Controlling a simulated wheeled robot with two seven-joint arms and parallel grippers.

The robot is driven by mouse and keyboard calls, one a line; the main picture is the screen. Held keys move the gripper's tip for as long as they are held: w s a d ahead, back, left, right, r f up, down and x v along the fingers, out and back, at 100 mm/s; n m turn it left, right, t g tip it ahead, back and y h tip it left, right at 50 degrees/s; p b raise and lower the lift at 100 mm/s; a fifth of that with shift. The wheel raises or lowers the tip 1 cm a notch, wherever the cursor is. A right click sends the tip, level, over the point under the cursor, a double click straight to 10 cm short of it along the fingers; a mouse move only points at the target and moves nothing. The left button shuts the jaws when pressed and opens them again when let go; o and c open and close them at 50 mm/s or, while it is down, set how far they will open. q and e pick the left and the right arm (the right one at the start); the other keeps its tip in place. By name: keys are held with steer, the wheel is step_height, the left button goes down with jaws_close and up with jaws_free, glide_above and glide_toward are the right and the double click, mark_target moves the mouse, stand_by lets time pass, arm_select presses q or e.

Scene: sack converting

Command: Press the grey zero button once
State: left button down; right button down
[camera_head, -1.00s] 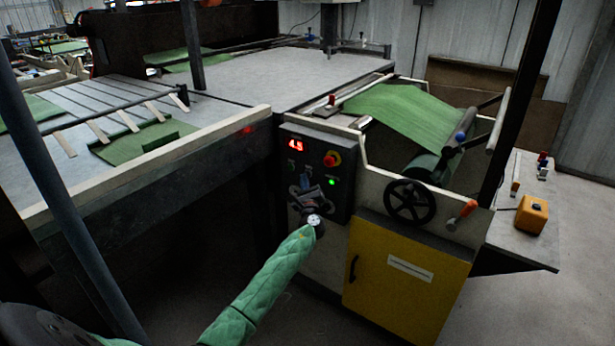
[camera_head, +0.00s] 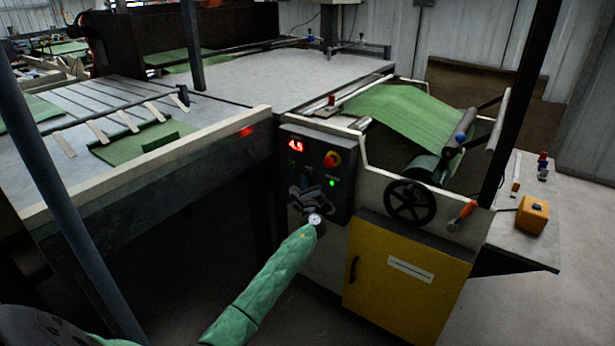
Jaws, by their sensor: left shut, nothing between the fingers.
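A dark control panel (camera_head: 342,150) is on the front of the cream machine. It carries a red lit display (camera_head: 296,146), a red knob on a yellow base (camera_head: 332,159) and a green lit button (camera_head: 332,183). My left gripper (camera_head: 304,188) is shut and empty in front of the panel's lower left part, at the end of my green-sleeved arm. I cannot make out the grey zero button; the gripper covers part of the panel. Whether the fingertips touch the panel is not clear. My right gripper is not in view.
A black handwheel (camera_head: 410,202), an orange-handled lever (camera_head: 462,214) and a yellow cabinet door (camera_head: 405,268) are right of the panel. A long table rail (camera_head: 150,165) runs to the left. Dark posts stand at left and right.

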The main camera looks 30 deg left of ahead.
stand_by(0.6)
arm_select(q)
steer(key=shift+s, duration=0.7)
steer(key=s, duration=0.1)
steer(key=s+p, duration=0.1)
steer(key=s, duration=0.1)
steer(key=s+p, duration=0.1)
steer(key=s, duration=0.1)
steer(key=shift+a, duration=0.25)
stand_by(0.9)
